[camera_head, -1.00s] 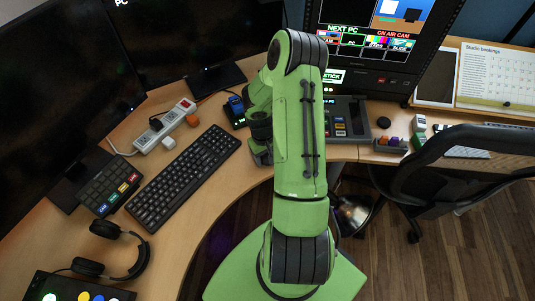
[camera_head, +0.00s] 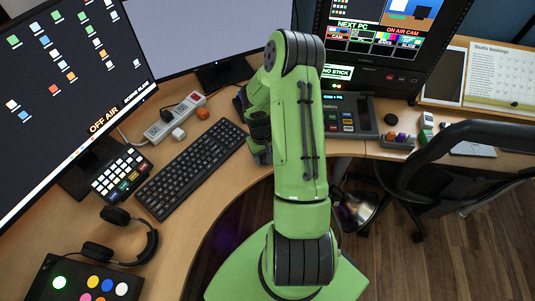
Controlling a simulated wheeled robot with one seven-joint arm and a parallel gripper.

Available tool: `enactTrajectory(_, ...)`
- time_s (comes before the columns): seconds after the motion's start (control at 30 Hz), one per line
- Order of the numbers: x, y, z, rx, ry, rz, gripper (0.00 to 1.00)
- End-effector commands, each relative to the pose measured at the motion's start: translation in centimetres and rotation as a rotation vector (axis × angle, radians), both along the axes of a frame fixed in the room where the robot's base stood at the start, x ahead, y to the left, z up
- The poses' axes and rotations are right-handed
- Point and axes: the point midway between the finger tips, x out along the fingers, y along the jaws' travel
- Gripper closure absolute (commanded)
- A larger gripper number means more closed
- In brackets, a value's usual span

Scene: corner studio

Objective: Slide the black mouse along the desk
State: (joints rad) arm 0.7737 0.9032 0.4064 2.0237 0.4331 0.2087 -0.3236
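I cannot make out the black mouse; my arm covers part of the desk (camera_head: 172,230) where it could lie. My green arm reaches out over the desk, right of the black keyboard (camera_head: 192,170). My gripper (camera_head: 262,154) is a small dark shape at the desk's inner edge, close to the keyboard's upper right end. Its fingers are too small and shaded to show whether they are open or shut, or whether they touch anything.
Headphones (camera_head: 126,238), a button keypad (camera_head: 120,173) and a control box (camera_head: 90,281) lie on the left. A power strip (camera_head: 175,117) sits behind the keyboard. A switcher panel (camera_head: 347,118) stands right of my arm. A chair (camera_head: 440,165) blocks the right front.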

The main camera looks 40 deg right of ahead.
Motion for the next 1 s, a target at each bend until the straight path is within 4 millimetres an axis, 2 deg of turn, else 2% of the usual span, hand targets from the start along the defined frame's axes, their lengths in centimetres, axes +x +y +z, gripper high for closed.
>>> enactTrajectory(0.03,0.0,0.0,0.0,0.0,0.0,0.0,0.31)
enactTrajectory(0.2,0.0,0.0,0.0,0.0,0.0,0.0,0.05)
enactTrajectory(0.47,0.0,0.0,0.0,0.0,0.0,0.0,0.04)
enactTrajectory(0.57,0.0,0.0,0.8,-0.002,-0.001,0.0,0.04)
enactTrajectory(0.67,0.1,0.1,2.7,-0.004,-0.003,-0.001,0.04)
enactTrajectory(1.0,0.4,1.0,11.2,-0.004,-0.003,0.0,0.04)
